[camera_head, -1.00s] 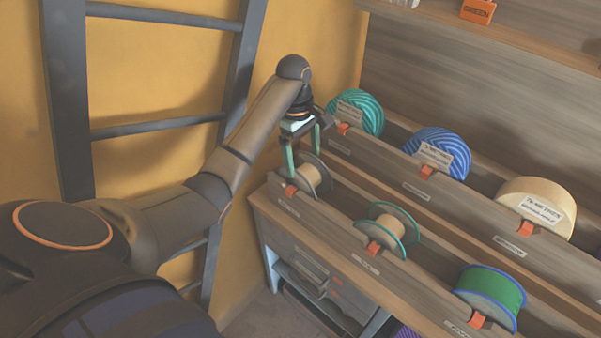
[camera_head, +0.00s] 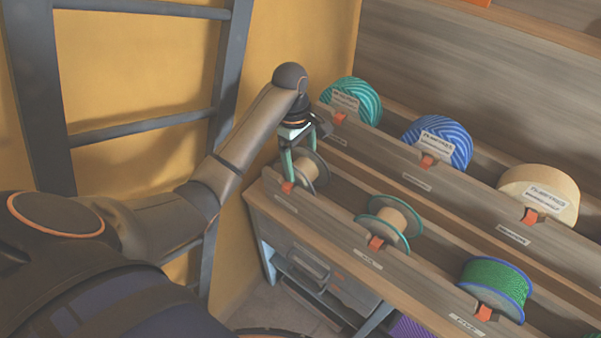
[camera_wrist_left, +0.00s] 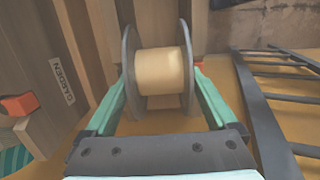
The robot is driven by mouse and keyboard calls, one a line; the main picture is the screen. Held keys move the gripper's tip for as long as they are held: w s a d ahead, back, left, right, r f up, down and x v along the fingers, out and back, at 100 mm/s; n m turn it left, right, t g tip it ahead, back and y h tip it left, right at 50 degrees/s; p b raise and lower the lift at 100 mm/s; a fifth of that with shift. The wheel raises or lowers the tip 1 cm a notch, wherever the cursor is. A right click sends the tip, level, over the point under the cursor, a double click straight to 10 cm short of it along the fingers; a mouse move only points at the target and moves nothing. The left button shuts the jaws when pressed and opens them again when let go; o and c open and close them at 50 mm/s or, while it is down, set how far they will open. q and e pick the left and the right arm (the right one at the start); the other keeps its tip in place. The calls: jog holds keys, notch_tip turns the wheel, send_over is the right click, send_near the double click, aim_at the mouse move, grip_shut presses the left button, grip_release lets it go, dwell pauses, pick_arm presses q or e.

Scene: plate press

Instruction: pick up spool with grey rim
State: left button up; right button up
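The spool with the grey rim (camera_head: 311,172) sits at the left end of the front trough, its core wound in pale tan cord. In the left wrist view the spool (camera_wrist_left: 161,73) lies between the two fingers, its grey discs facing them. My left gripper (camera_head: 299,163) is down at the spool with its fingers apart, one on either side. The left gripper (camera_wrist_left: 162,95) also shows in the wrist view; whether the fingers touch the discs is hard to tell. My right gripper is not in view.
A green-rimmed spool (camera_head: 390,222) and a green spool with blue rim (camera_head: 495,287) share the front trough. Teal (camera_head: 352,98), blue (camera_head: 440,140) and cream (camera_head: 540,190) rolls stand in the trough behind. A dark ladder (camera_head: 140,125) leans by the yellow wall.

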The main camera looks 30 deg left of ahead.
pick_arm(q)
grip_shut()
dwell(0.5)
jog(key=shift+w, duration=0.1)
